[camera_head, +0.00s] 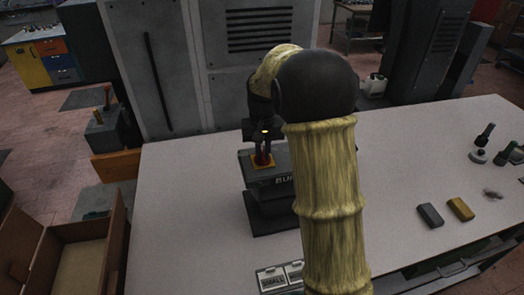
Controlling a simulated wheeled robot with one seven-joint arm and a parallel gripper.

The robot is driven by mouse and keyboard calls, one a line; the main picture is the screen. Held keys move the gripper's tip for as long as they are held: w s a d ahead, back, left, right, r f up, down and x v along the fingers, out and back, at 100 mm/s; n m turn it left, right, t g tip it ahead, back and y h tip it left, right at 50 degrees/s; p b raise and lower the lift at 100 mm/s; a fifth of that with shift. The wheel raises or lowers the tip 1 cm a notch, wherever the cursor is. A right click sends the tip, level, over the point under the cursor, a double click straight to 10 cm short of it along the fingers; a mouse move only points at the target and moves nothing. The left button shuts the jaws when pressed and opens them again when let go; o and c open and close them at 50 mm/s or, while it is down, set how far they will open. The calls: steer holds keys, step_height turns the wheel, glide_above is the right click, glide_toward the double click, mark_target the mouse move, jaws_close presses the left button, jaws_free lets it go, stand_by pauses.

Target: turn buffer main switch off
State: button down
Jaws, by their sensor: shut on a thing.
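The buffer (270,208) is a dark grey machine on the white table, with part of its lettering showing on the front. Its main switch (262,160) is a small red knob on a yellow plate on top of the machine. My gripper (263,149) points down over the plate and is shut on the red knob. The fingers cover much of the knob, so its exact angle cannot be told. My arm hides the right side of the buffer.
The white table (190,220) is clear left of the buffer. A grey block (430,215) and a yellow block (461,209) lie at right. Labelled switches or plates (280,276) sit at the front edge. An open cardboard box (75,250) stands at left.

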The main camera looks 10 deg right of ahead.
steer(key=n, duration=0.5)
steer(key=shift+d+r+n, duration=0.1)
steer(key=shift+d+n, duration=0.1)
steer(key=shift+n, duration=0.1)
steer(key=n+p, duration=0.1)
steer(key=n, duration=0.4)
steer(key=shift+w+d, duration=0.15)
steer(key=c, duration=1.5)
jaws_free()
steer(key=shift+o, duration=0.2)
step_height(320, 180, up, 17)
steer(key=b, duration=0.2)
steer(key=shift+r, duration=0.15)
